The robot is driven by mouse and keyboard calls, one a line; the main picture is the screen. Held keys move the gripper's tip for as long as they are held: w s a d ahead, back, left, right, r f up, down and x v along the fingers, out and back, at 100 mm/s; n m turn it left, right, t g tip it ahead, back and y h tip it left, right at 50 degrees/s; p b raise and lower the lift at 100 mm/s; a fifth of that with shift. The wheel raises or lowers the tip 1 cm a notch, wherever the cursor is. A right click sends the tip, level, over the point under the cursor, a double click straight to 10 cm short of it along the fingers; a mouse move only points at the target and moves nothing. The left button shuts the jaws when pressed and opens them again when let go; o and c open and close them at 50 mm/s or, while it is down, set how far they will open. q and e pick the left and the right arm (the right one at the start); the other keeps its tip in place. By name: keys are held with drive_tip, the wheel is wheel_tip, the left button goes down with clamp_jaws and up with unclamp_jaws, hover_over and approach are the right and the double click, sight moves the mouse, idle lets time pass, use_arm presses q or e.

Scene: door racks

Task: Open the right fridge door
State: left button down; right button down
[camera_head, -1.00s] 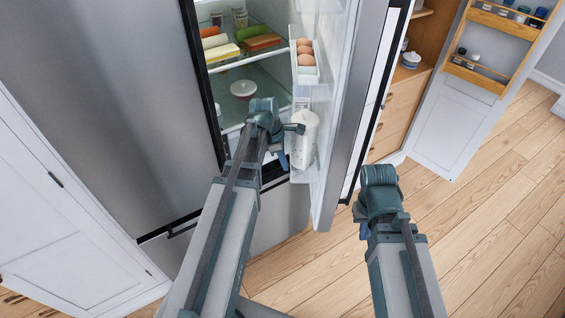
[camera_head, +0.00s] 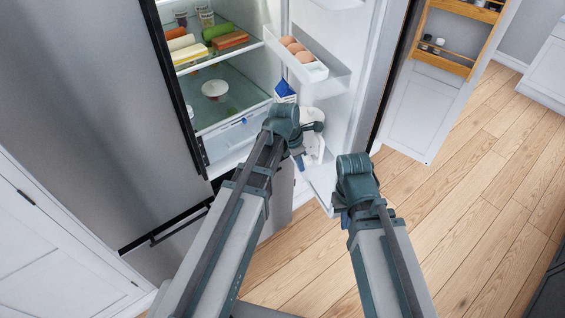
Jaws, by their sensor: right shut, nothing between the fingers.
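The right fridge door (camera_head: 367,75) stands open, swung out to the right, with its inner shelves facing left. My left gripper (camera_head: 306,150) is at the door's inner side, in front of the lower door shelf; its fingers are partly hidden by its own wrist, so I cannot tell how far they are apart. My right gripper (camera_head: 343,218) is shut and empty, low near the door's bottom edge; its wrist hides most of it. The left fridge door (camera_head: 90,110) is closed.
Eggs (camera_head: 296,48) sit in an upper door shelf (camera_head: 318,70). Food and a white bowl (camera_head: 215,89) stand on the fridge's inner shelves. An open cabinet door (camera_head: 432,105) with racks is at the right. The wooden floor (camera_head: 470,220) to the right is clear.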

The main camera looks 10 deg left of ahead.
use_arm(q)
drive_tip(key=w+d, duration=0.4)
drive_tip(key=d, duration=0.3)
drive_tip(key=w+d, duration=0.3)
drive_tip(key=d, duration=0.4)
drive_tip(key=shift+w+d, duration=0.3)
drive_tip(key=shift+w, duration=0.1)
drive_tip(key=shift+s, duration=0.1)
